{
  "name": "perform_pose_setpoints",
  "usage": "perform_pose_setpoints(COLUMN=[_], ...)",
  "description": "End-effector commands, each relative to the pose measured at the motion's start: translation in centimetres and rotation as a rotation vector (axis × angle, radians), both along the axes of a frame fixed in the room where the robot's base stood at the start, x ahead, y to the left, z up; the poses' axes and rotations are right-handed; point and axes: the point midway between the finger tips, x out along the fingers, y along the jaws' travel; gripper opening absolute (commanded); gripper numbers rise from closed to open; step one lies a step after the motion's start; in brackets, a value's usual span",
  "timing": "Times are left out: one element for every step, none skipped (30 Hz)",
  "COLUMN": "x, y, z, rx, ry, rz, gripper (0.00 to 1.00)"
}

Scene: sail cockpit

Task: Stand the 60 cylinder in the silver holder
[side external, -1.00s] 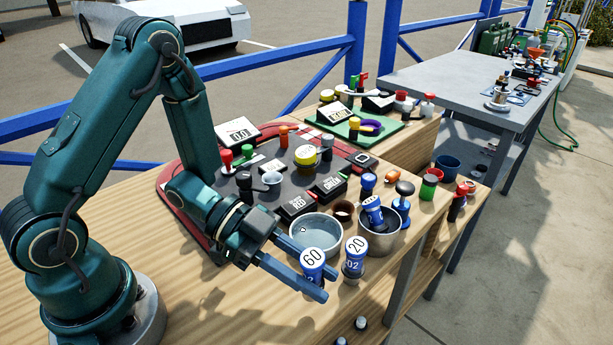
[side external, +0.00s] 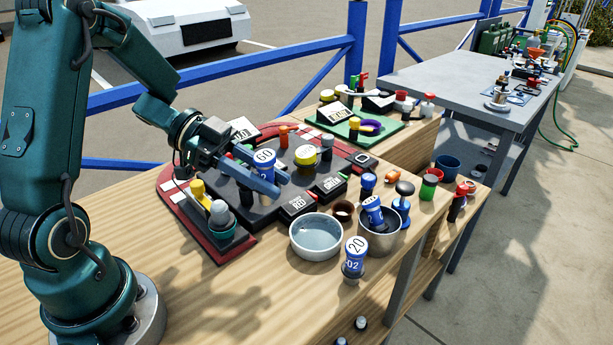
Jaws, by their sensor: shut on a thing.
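The 60 cylinder (side external: 264,157) is blue with a white top marked 60. My gripper (side external: 270,181) is shut on it and holds it upright over the dark panel. The fingers cover its lower part. The small silver cup on the panel, which looks like the silver holder, is hidden now behind the cylinder and fingers. I cannot tell whether the cylinder's bottom is inside it or above it.
The dark panel with the red rim (side external: 178,223) bears a yellow knob (side external: 307,156) and several other knobs and labels. A pale bowl (side external: 316,236), a metal pot (side external: 380,240) with a blue cylinder inside, and the 20 cylinder (side external: 355,255) stand in front. The wood at front left is clear.

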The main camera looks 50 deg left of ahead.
Motion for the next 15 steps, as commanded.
perform_pose_setpoints(x=[1.3,2.1,3.2,3.9,4.7,5.6,6.2,6.7,7.3,7.7,8.1,8.4,8.6,8.8,8.8], y=[1.1,1.8,2.8,3.5,4.2,5.2,5.9,6.6,7.4,8.0,8.5,9.1,9.5,9.8,10.1], z=[0.0,0.0,0.1,0.1,0.1,0.1,0.1,0.1,0.1,0.1,0.0,0.0,-0.1,-0.2,-0.4], rx=[0.004,0.004,0.004,0.004,0.003,0.001,0.001,0.0,0.0,-0.002,-0.003,-0.003,-0.002,-0.002,-0.003], ry=[-0.003,-0.003,-0.005,-0.007,-0.009,-0.012,-0.015,-0.017,-0.021,-0.024,-0.028,-0.032,-0.035,-0.038,-0.037], rz=[0.038,0.064,0.098,0.124,0.148,0.18,0.202,0.223,0.248,0.263,0.277,0.293,0.302,0.308,0.315], gripper=[0.0,0.0,0.0,0.0,0.0,0.0,0.0,0.0,0.0,0.0,0.0,0.0,0.0,0.0,0.0])
